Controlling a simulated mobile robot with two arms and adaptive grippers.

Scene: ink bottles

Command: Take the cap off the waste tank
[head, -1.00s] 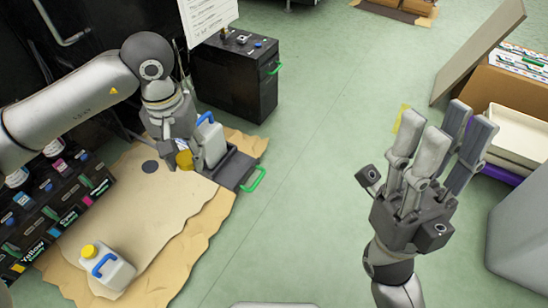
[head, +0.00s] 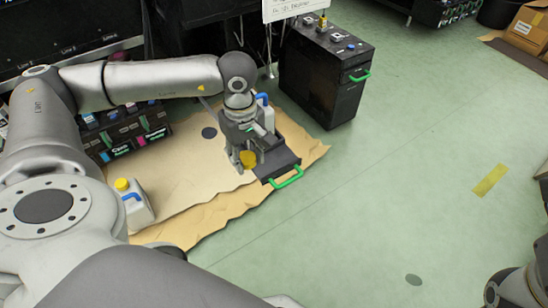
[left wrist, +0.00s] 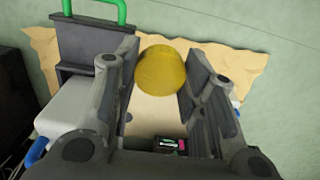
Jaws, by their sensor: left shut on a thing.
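My left gripper (head: 246,152) points down above the cardboard and is shut on a yellow cap (head: 248,159). In the left wrist view the cap (left wrist: 160,68) sits between the two fingers, with cardboard showing below it. The white waste tank (head: 268,116) with a blue handle is right behind the gripper, in a dark tray (head: 277,160) with a green handle. The gripper hides much of the tank and its mouth. My right gripper is out of view.
Another white bottle (head: 135,208) with a yellow cap stands on the cardboard (head: 205,190), partly behind my left arm. A black box (head: 325,75) stands behind the tray. An ink rack (head: 125,130) is at the left. Green floor at the right is clear.

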